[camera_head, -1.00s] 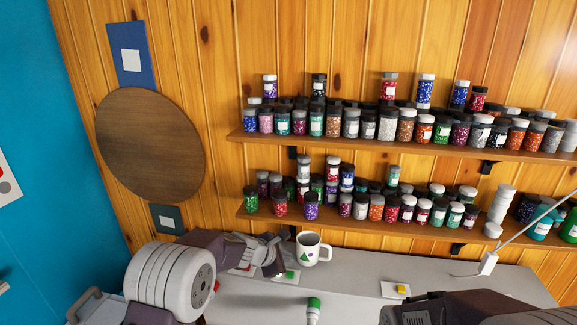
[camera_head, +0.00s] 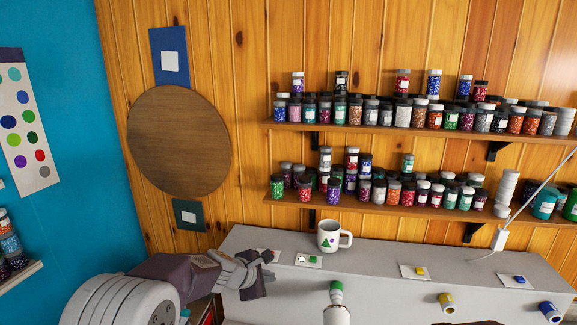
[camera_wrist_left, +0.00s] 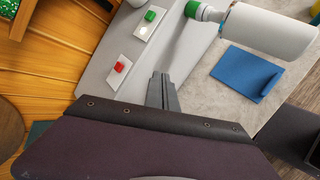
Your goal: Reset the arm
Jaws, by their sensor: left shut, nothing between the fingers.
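A white roll with a green end (camera_head: 337,293) lies to the gripper's right. It also shows in the wrist view (camera_wrist_left: 262,30), apart from the fingers. My right gripper does not show in the head view.
White cards carry a green block (camera_head: 315,259), a yellow block (camera_head: 420,272) and a blue block (camera_head: 519,279). A red block (camera_wrist_left: 120,66) shows in the wrist view. A yellow-ended roll (camera_head: 447,302) and blue-ended roll (camera_head: 549,312) are at right. Jar shelves (camera_head: 400,133) line the wall.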

